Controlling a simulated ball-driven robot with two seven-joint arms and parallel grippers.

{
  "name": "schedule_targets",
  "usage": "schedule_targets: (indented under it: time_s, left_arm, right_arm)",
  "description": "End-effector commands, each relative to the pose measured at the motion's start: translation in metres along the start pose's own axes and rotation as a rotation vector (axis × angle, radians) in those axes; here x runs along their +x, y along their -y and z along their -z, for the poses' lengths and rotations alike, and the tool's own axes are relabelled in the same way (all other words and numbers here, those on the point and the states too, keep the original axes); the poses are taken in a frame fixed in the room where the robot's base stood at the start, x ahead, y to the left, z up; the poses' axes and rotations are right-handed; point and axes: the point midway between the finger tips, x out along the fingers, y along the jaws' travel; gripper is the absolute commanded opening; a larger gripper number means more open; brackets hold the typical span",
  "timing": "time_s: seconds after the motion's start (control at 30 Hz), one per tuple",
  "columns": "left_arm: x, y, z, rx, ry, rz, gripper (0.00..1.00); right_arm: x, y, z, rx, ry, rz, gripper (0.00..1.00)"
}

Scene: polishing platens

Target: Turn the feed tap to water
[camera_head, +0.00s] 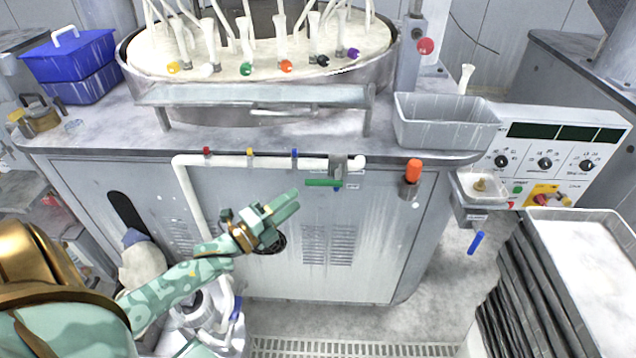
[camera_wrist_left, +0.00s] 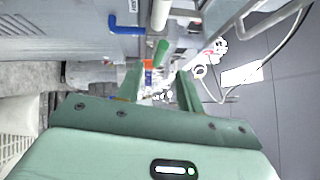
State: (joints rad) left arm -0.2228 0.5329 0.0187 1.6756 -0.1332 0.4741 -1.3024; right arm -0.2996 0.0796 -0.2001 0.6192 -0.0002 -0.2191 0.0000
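The feed tap (camera_head: 338,168) sits near the right end of a white pipe (camera_head: 265,162) on the front of the grey cabinet. Its green lever (camera_head: 322,183) lies about level and points left. In the left wrist view a green lever (camera_wrist_left: 160,52) shows just beyond the fingers, near the white pipe (camera_wrist_left: 160,12). My left gripper (camera_head: 294,200) is below and left of the lever, apart from it. Its fingers (camera_wrist_left: 160,88) stand apart with nothing held between them. My right gripper is not in view.
Red (camera_head: 207,150), yellow (camera_head: 250,152) and blue (camera_head: 294,152) fittings stand along the pipe. An orange-topped holder (camera_head: 413,172) is to its right. A splash shelf (camera_head: 255,95) is above. Stacked trays (camera_head: 585,255) stand at right.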

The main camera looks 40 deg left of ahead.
Motion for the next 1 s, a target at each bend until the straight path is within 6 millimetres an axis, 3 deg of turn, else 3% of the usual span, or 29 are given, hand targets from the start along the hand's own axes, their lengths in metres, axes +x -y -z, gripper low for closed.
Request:
schedule_targets:
  time_s: [0.1, 0.33, 0.5, 0.77, 0.8, 0.93, 1.0]
  left_arm:
    - [0.032, -0.001, 0.0, 0.001, -0.001, 0.003, 0.37]
    - [0.074, -0.001, 0.0, 0.001, 0.0, 0.0, 0.37]
    - [0.088, 0.0, 0.0, -0.001, 0.0, -0.001, 0.37]
    - [0.089, 0.0, 0.0, -0.001, 0.0, -0.001, 0.37]
    - [0.089, 0.0, 0.0, -0.001, 0.0, -0.001, 0.34]
    - [0.089, 0.0, 0.0, -0.001, 0.0, -0.001, 0.0]
    - [0.089, 0.0, 0.0, -0.001, 0.0, -0.001, 0.0]
  right_arm:
    - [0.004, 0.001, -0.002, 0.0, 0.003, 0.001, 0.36]
    - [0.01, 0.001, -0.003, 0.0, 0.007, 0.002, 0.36]
    - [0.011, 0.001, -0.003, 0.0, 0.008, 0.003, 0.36]
    - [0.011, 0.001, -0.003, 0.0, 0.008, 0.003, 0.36]
    - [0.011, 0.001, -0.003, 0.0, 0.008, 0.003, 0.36]
    - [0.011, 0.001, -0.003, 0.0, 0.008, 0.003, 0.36]
    - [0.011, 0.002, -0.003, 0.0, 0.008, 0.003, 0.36]
